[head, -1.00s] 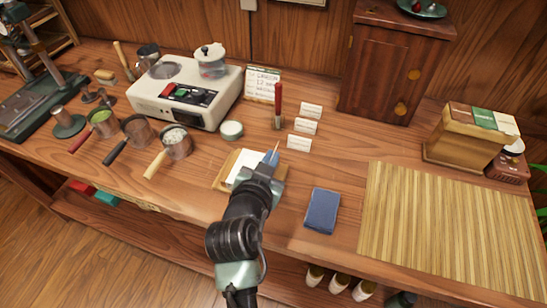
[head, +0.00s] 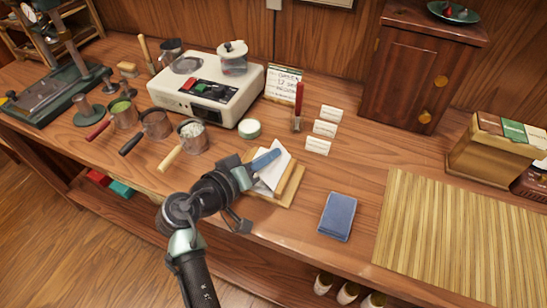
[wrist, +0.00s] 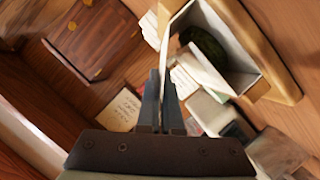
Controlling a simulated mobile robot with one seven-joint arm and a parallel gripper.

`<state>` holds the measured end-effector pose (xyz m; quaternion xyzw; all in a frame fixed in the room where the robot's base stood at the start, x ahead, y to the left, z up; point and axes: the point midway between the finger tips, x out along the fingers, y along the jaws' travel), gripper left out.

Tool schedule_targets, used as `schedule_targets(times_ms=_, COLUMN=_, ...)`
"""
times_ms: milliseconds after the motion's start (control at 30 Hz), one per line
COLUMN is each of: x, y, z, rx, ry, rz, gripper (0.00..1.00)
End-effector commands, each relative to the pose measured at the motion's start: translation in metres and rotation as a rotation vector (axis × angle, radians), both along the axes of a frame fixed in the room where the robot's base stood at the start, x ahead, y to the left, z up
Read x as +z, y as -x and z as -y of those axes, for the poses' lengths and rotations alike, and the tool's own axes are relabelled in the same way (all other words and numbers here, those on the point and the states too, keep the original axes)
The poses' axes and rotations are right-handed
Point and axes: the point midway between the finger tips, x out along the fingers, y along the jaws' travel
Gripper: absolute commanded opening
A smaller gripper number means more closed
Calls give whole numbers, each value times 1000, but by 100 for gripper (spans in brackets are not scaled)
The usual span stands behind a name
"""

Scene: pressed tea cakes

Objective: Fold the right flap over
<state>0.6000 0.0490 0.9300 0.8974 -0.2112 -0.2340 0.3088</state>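The white paper wrapper (head: 273,176) lies on a small wooden board (head: 287,199) near the front of the counter. Some of its paper stands raised, beside a tan upright edge. In the wrist view, the wrapper (wrist: 217,82) is open with raised white sides, and a dark green tea cake (wrist: 207,45) shows inside. My gripper (head: 276,154) reaches in from the left, over the paper in the head view. My arm hides part of the board, and which flap is the right one is unclear.
A blue folded cloth (head: 338,216) lies to the right, and a bamboo mat (head: 455,240) lies beyond it. Handled cups (head: 193,139) are on the left.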

Motion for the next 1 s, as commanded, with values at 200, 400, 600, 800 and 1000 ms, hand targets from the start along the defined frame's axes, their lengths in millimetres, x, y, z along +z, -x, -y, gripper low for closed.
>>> schedule_targets(times_ms=200, x=-9, y=-2, z=-6, rx=1, ry=157, rz=-52, gripper=0)
schedule_targets(times_ms=400, x=-12, y=-3, z=-9, rx=0, ry=258, rz=-86, gripper=0)
schedule_targets(times_ms=600, x=-14, y=-3, z=-10, rx=0, ry=314, rz=-102, gripper=0)
schedule_targets(times_ms=800, x=-14, y=-3, z=-10, rx=0, ry=333, rz=-110, gripper=0)
schedule_targets(times_ms=1000, x=-14, y=-3, z=-10, rx=0, ry=333, rz=-110, gripper=0)
